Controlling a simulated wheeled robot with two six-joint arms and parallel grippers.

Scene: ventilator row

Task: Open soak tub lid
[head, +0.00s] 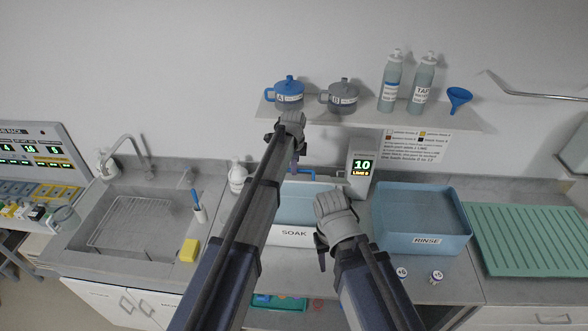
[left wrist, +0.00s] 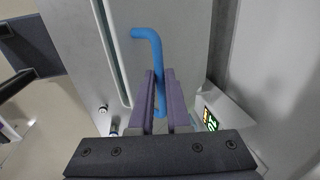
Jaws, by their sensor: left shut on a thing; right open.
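The soak tub (head: 293,234) stands on the counter, its white front labelled SOAK. Its pale blue inside shows between my arms. The lid's blue handle (head: 306,171) is at the tub's back edge, and the lid appears raised there, though my left arm covers much of it. My left gripper (head: 295,163) is at the handle. In the left wrist view, the blue handle (left wrist: 150,50) runs down between the purple fingers (left wrist: 160,98), which are shut on it. My right gripper (head: 335,208) is open over the tub's front right; its fingertips are hard to make out.
A display unit (head: 361,166) reading 10 stands close behind right. The blue rinse tub (head: 425,240) is to the right, beside a green ribbed mat (head: 530,238). A sink (head: 135,222) is at left. A shelf (head: 375,120) with teapot-like pots and bottles hangs above.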

